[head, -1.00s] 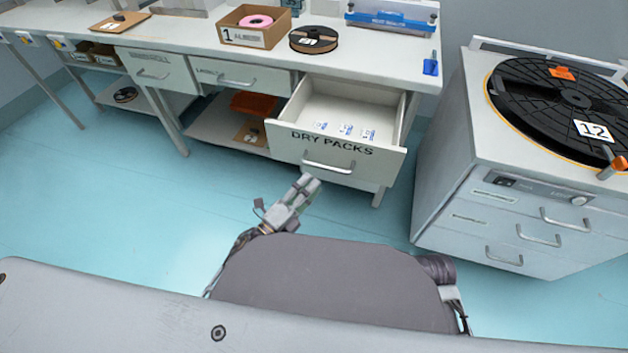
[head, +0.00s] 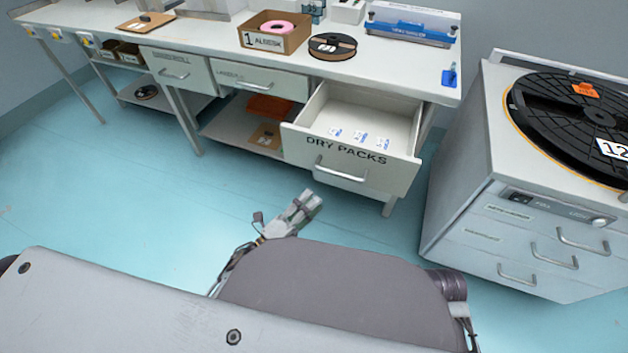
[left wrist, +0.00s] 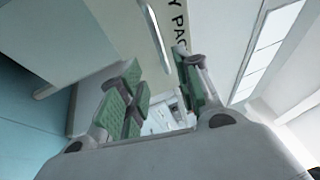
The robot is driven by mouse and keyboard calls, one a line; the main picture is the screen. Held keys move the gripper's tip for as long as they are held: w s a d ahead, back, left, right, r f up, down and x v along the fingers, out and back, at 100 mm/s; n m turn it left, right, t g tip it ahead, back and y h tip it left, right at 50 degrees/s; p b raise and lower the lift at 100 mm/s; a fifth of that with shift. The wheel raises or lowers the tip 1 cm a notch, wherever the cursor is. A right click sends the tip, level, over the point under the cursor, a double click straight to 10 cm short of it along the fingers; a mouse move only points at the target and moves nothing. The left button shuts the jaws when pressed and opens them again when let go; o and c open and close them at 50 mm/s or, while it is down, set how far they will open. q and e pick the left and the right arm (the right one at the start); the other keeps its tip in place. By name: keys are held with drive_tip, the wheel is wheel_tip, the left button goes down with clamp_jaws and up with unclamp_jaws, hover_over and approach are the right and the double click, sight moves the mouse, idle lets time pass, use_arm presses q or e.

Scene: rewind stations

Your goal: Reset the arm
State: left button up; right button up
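My left gripper (head: 308,197) is out in front of my body, in front of and below the open drawer marked DRY PACKS (head: 345,152). In the left wrist view, its two green-padded fingers (left wrist: 163,92) stand apart with nothing held between them. The drawer's front and handle (left wrist: 155,35) show beyond the fingers. Several small white packs with blue print (head: 358,137) lie in the drawer. My right gripper is out of view; only a part of my right arm shows low beside my body.
The long workbench (head: 200,42) holds a cardboard box with a pink roll (head: 275,36), a black reel (head: 332,46) and a blue sealer (head: 410,26). A grey cabinet (head: 475,190) with a large black reel (head: 570,125) stands at right. The blue floor (head: 150,190) at left is clear.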

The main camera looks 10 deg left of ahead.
use_arm(q)
drive_tip(key=shift+n, duration=0.3)
drive_tip(key=w+a+f+n+g+y, duration=0.1)
drive_tip(key=a+f+n+g+y, duration=0.4)
drive_tip(key=a+f+n+y, duration=0.75)
drive_tip(key=s+f+n+g, duration=0.4)
drive_tip(key=s+f+n, duration=0.1)
drive_tip(key=n, duration=0.2)
drive_tip(key=s+d+r+n+g+h, duration=0.2)
drive_tip(key=s+d+g+h, duration=0.1)
drive_tip(key=s+d+g, duration=0.2)
drive_tip(key=shift+s+d+r+n+p, duration=0.2)
drive_tip(key=shift+s+n+p, duration=0.15)
drive_tip(key=shift+s, duration=0.9)
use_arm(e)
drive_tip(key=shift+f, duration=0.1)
use_arm(q)
drive_tip(key=shift+f+h+p, duration=0.2)
drive_tip(key=shift+h+p, duration=0.05)
drive_tip(key=shift+p, duration=0.1)
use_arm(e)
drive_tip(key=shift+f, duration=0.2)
